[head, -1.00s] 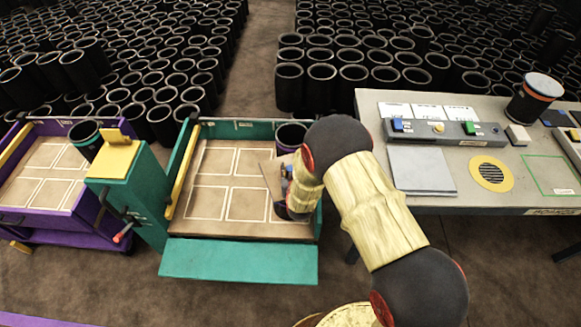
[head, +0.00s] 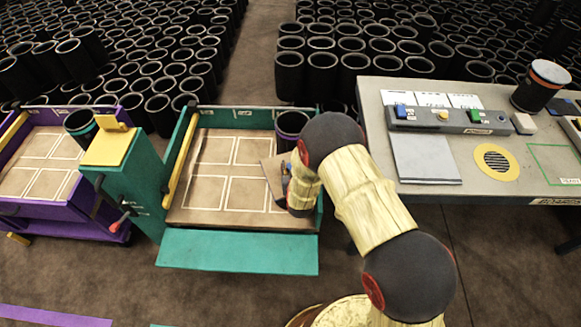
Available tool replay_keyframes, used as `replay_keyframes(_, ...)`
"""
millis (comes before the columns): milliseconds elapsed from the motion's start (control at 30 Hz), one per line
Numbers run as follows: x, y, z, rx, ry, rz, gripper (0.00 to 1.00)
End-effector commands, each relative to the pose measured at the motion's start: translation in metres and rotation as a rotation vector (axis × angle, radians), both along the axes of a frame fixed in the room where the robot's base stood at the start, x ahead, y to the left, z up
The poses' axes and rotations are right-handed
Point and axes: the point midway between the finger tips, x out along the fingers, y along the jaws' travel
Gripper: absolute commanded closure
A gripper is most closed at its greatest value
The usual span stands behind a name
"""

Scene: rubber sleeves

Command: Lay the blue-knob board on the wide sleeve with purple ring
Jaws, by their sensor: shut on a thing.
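The black sleeve with a purple ring (head: 292,120) stands upright in the back right corner of the teal-walled cart, its open mouth facing up. My gripper (head: 287,178) is low over the right side of this cart, mostly hidden behind my arm. It is shut on the board (head: 271,170), a flat brown piece held tilted just in front of the sleeve. A small blue part shows by the gripper, but the knob is not clear. The board is not over the sleeve's mouth. I cannot tell whether it touches the sleeve.
The teal cart (head: 238,254) has a brown floor with white outlined squares, otherwise clear. A purple cart (head: 70,218) and a dark sleeve with a teal ring (head: 80,123) are at left. A grey table (head: 480,195) with a button panel (head: 450,121) stands at right. Many black sleeves fill the background.

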Motion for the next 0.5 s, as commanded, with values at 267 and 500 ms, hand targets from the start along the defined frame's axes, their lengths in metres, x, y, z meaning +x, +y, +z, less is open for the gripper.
replay_keyframes(267, 0.0006, 0.0002, -0.0006, 0.0, -0.002, 0.0, 1.0)
replay_keyframes(500, 0.0006, 0.0002, -0.0052, 0.0, -0.002, 0.0, 1.0)
